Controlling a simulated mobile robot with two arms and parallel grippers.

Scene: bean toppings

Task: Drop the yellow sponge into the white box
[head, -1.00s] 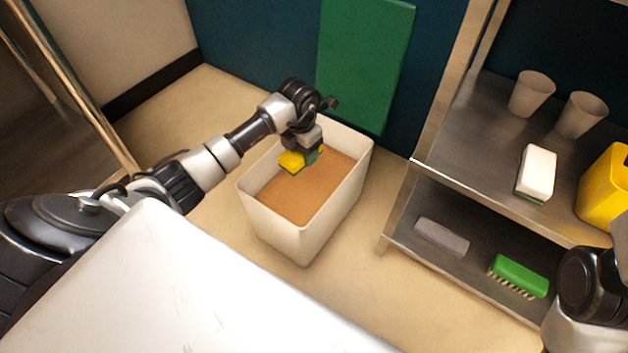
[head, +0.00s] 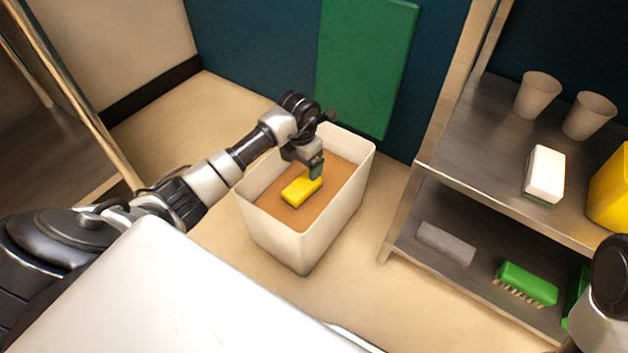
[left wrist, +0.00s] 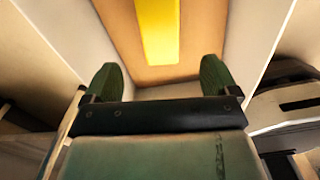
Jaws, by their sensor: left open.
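The yellow sponge (head: 301,191) is inside the white box (head: 300,246), over its brown bottom, below my left gripper. It also shows in the left wrist view (left wrist: 158,30), beyond the fingertips and apart from them. My left gripper (head: 316,170) is over the box opening, open and empty. Its two green fingertips stand wide apart in the left wrist view (left wrist: 161,80). At the right edge of the head view part of my right arm shows, but its gripper is not seen.
A metal shelf (head: 470,185) stands right of the box. It holds two cups (head: 537,95), a white-and-green sponge (head: 545,174), a yellow container (head: 610,190), a grey block (head: 446,242) and a green brush (head: 527,284). A green panel (head: 365,65) is on the wall behind.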

